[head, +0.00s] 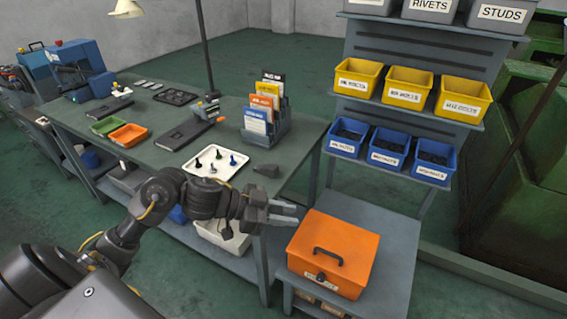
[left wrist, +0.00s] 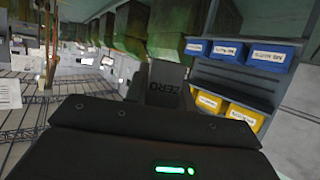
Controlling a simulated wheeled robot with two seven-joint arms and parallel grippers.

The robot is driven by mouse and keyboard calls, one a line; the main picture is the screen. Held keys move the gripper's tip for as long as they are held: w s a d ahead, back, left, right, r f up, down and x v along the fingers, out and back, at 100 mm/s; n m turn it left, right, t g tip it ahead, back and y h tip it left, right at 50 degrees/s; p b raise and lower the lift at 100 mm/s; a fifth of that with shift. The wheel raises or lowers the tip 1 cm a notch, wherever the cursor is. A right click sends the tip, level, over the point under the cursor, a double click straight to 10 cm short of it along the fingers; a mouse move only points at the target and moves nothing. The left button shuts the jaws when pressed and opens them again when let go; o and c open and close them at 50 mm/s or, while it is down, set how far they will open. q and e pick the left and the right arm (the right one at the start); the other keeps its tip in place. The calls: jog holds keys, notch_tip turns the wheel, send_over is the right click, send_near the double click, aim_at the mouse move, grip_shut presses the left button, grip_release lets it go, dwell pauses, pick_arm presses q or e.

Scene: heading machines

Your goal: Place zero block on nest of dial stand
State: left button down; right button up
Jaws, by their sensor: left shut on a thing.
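My left gripper (head: 284,212) reaches in from the left, past the front edge of the workbench and just left of the orange box, fingers pointing right. It is shut on the zero block (left wrist: 168,84), a dark block marked ZERO that shows upright beyond the wrist housing in the left wrist view. In the head view I cannot make out the block between the fingers. My right gripper is not in view.
The workbench (head: 215,142) holds a white tray (head: 232,171) with small pieces, green (head: 105,126) and orange (head: 129,136) trays, a card rack (head: 265,125) and a grey block (head: 266,170). An orange box (head: 333,250) sits on the lower stand, right. Shelves with bins stand behind it.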

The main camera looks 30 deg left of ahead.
pick_arm(q)
jog(key=s+a+f+n+t+y+p, duration=0.1)
jog(key=a+f+n+t+y, duration=0.3)
jog(key=a, duration=0.5)
jog(key=w+a+r+n+t+y, duration=0.1)
jog(key=w+a+n+y, duration=0.1)
jog(key=a, duration=0.8)
jog(key=w+a+r+n+t+y, duration=0.1)
jog(key=w+a+n+y, duration=0.2)
jog(key=a, duration=0.7)
jog(key=shift+a+r+n+y, duration=0.35)
jog(key=shift+r+n+y, duration=0.05)
jog(key=shift+n+y, duration=0.65)
